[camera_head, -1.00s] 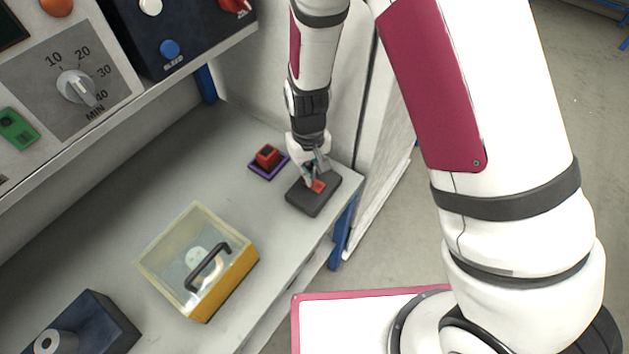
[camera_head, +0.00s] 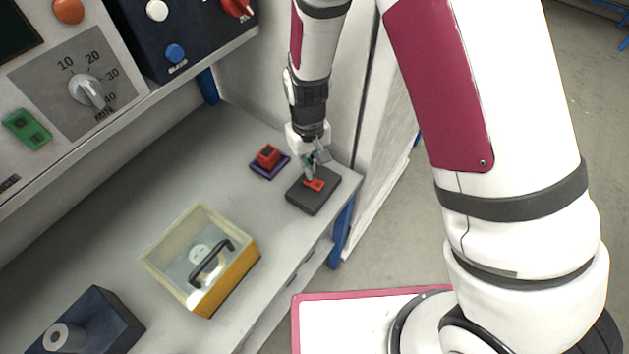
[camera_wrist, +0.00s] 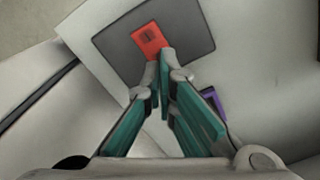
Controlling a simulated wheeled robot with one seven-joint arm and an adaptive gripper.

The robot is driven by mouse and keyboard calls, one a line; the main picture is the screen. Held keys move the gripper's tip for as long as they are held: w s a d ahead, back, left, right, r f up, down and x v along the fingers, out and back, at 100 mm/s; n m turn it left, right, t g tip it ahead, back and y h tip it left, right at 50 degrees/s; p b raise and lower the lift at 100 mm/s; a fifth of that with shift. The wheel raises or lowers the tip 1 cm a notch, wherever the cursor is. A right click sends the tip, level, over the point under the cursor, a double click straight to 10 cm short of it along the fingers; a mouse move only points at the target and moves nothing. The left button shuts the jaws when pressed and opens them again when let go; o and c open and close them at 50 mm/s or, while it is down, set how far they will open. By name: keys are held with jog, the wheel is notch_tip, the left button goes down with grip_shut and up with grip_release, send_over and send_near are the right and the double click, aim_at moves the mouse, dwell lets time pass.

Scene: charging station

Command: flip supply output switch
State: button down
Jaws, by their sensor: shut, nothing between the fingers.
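A dark grey block with a red rocker switch lies near the right end of the bench. The grey block (camera_head: 308,203) and its red rocker (camera_head: 316,185) show in the head view. In the wrist view the red rocker (camera_wrist: 149,40) sits on the dark block (camera_wrist: 190,32). My gripper (camera_head: 308,175) is over the block, fingers pointing down, shut and empty. In the wrist view the fingertips (camera_wrist: 160,72) are together at the near edge of the rocker. I cannot tell whether they touch it.
A red block on a purple base (camera_head: 268,160) stands just left of the switch block. A clear-lidded yellow box (camera_head: 228,280) with a black handle and a dark blue block (camera_head: 105,325) are nearer. A control panel (camera_head: 70,100) overhangs at left.

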jog(key=shift+r+p, duration=0.75)
jog(key=shift+r, duration=1.15)
jog(key=s+d+r+m+t, duration=0.1)
jog(key=d+r, duration=0.2)
jog(key=r, duration=0.5)
jog(key=s+d+r+t+y, duration=0.1)
jog(key=s+d+r, duration=0.15)
jog(key=r, duration=0.45)
jog(key=s+d+r+m+t, duration=0.1)
jog(key=d+r, duration=0.3)
jog(key=r, duration=0.4)
jog(key=s+d+r+m+t, duration=0.1)
jog(key=s+d+r, duration=0.3)
jog(key=s, duration=0.3)
jog(key=s+d+r+m+t+h, duration=0.1)
jog(key=s+d+r, duration=0.3)
jog(key=s+r, duration=0.2)
jog(key=shift+s+d+t, duration=0.3)
jog(key=shift+s, duration=0.7)
